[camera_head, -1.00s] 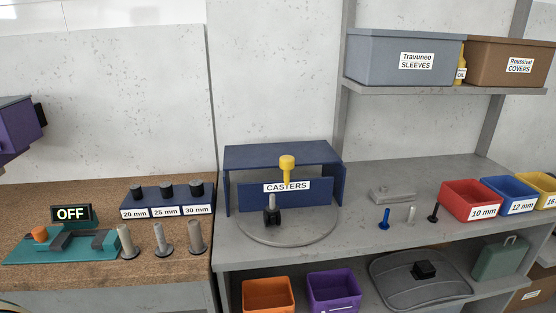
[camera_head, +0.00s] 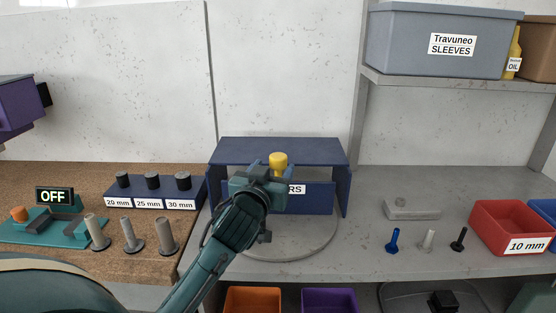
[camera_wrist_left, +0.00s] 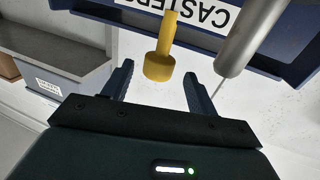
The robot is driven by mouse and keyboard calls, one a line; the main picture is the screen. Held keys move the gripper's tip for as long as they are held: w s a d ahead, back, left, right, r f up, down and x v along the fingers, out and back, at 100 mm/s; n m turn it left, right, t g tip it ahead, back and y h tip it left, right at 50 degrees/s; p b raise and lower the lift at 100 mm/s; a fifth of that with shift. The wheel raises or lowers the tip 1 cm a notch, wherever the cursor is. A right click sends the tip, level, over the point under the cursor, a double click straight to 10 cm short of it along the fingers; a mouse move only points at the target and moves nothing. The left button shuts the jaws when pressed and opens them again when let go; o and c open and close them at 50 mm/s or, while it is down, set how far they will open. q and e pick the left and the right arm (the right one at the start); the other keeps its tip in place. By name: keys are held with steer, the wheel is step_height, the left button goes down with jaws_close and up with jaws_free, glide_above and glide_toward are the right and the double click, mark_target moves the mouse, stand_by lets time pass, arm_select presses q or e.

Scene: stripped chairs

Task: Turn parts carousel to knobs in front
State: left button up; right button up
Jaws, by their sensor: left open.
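The parts carousel is a round grey turntable (camera_head: 300,240) under a blue housing (camera_head: 278,150) on the grey bench. Its front panel (camera_head: 318,197) carries a label of which only "RS" shows; in the left wrist view the label (camera_wrist_left: 205,14) reads "CASTERS". A yellow knob (camera_head: 278,160) stands above the panel. My left gripper (camera_head: 268,172) is at the carousel, open. In the left wrist view the yellow knob (camera_wrist_left: 159,66) lies between and just beyond the fingers of my left gripper (camera_wrist_left: 158,80). A grey post (camera_wrist_left: 245,45) is close to the right finger. My right gripper is not in view.
On the right are a grey block (camera_head: 412,209), a blue bolt (camera_head: 392,240) and a red bin (camera_head: 510,228). A shelf with a grey "SLEEVES" box (camera_head: 440,40) hangs above. Left, a wooden bench holds grey posts (camera_head: 132,235) and a sizing rack (camera_head: 152,192).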

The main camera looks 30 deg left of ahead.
mark_target(276, 166)
arm_select(q)
steer(key=shift+x, duration=2.15)
steer(key=shift+d, duration=0.1)
jaws_close()
